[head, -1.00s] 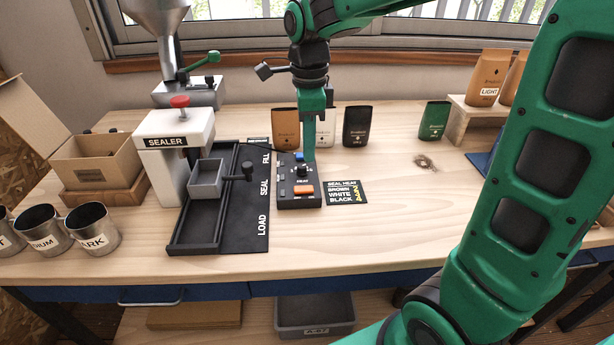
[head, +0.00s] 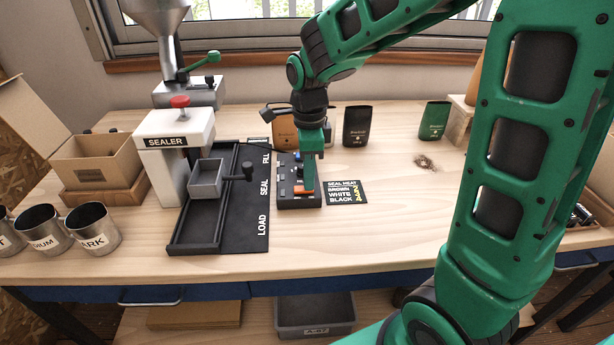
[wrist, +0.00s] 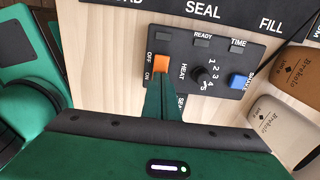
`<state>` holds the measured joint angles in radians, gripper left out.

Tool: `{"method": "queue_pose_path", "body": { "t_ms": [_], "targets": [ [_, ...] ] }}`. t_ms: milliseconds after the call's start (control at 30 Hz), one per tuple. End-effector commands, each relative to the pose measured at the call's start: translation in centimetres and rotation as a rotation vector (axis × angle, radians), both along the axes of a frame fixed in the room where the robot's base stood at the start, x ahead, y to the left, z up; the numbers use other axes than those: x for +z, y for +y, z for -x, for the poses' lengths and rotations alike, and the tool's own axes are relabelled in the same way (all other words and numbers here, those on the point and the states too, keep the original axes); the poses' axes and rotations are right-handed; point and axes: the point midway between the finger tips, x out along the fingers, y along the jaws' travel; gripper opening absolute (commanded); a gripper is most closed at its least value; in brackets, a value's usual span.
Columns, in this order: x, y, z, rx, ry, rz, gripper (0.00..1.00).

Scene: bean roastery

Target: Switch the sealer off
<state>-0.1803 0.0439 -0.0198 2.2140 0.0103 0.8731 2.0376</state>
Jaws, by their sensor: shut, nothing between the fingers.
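The sealer (head: 178,135) is a white press with a red top, standing at the left of the bench. Its dark control box (head: 298,202) lies to the right of the black track. In the wrist view the control box (wrist: 213,72) carries an orange OFF/ON rocker switch (wrist: 161,64), a black numbered HEAT knob (wrist: 199,76) and a blue button (wrist: 238,81). My gripper (wrist: 162,82) is shut and empty, its fingertips at the orange switch's near edge, on the ON side. Whether they touch it, I cannot tell. In the head view my gripper (head: 309,185) partly covers the switch.
A black tray track (head: 262,215) with a grey bin (head: 207,180) is left of the box. A heat card (head: 345,194) lies to its right. Coffee bags (head: 357,126) stand behind. Metal cups (head: 93,229) are at far left.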

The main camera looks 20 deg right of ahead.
Motion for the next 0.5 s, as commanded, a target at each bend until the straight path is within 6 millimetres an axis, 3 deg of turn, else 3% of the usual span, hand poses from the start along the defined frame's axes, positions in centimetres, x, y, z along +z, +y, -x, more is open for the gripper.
{"method": "queue_pose_path", "body": {
  "t_ms": [500],
  "targets": [
    [-0.5,0.4,0.01,0.001,0.007,0.001,0.0]
  ]
}}
